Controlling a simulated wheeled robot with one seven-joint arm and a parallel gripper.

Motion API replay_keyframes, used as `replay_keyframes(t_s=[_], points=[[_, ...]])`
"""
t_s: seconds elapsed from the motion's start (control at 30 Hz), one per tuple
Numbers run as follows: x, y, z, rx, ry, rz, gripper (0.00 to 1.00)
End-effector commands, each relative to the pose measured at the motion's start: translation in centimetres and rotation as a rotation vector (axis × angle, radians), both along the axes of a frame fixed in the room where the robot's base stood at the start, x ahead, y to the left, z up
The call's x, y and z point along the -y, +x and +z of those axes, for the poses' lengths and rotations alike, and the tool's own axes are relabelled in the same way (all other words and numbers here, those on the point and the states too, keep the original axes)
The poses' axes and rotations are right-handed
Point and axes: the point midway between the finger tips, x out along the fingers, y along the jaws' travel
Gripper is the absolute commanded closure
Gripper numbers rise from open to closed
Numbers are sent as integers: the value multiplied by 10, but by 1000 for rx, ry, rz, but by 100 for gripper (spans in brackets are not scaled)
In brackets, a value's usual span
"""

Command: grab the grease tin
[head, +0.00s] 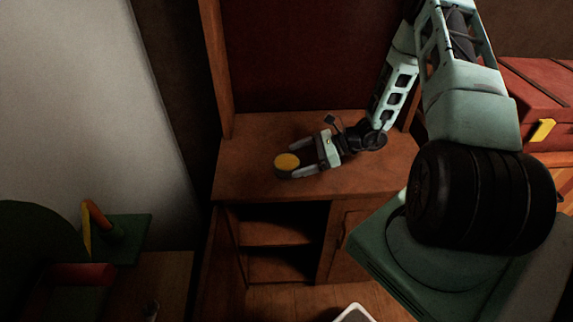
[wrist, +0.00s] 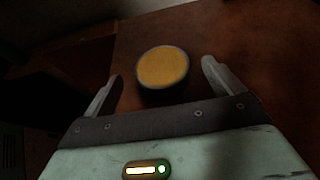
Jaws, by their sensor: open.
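The grease tin (head: 287,161) is a small round dark tin with a yellow-orange top, standing on the wooden cabinet top near its left front part. In the wrist view the tin (wrist: 162,69) is upright, ahead of and between the fingers, with a gap on each side. My gripper (head: 292,160) is open and reaches in from the right, low over the cabinet top, its fingertips beside the tin. In the wrist view my gripper (wrist: 160,75) shows both fingers spread and nothing held between them. The tin's lower near side is partly in shadow.
The wooden cabinet (head: 375,178) has open shelves below and a tall frame behind. A red chest (head: 530,90) with a yellow latch stands at the right. A green piece with a yellow-orange handle (head: 97,213) is at the lower left. The cabinet top around the tin is clear.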

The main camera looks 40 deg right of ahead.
Motion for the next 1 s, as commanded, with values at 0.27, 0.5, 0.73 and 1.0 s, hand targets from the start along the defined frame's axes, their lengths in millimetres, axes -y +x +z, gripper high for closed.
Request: replay_keyframes(t_s=[0.27,0.5,0.73,1.0], points=[[-18,12,-8,-2,1,2,7],[-42,30,-21,-1,1,3,7],[-45,33,-24,-1,-1,0,7],[-45,33,-24,-1,-1,0,60]])
